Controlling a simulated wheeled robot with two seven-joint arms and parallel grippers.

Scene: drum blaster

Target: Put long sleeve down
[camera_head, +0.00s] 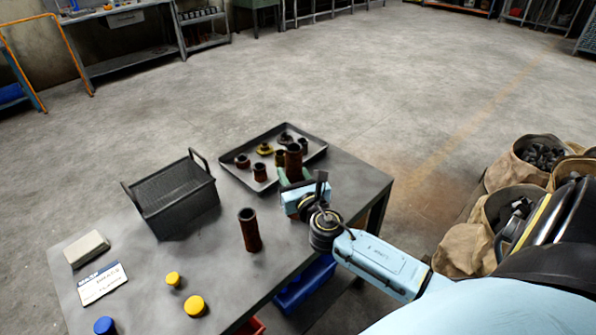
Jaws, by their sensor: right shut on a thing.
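A tall rust-brown sleeve (293,158) rises from my right gripper (292,179), at the near right edge of the dark tray (230,178). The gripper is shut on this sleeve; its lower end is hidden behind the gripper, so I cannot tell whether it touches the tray. A second tall brown sleeve (250,231) stands upright on the grey table (215,255), left of my right arm and apart from it. My left gripper is not in view.
The tray holds several short brown parts and a yellow-based part (264,149). A black mesh basket (178,196) stands left of the tray. A grey block (87,249), a label card (104,283), yellow caps (195,306) and a blue cap (105,326) lie nearer.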

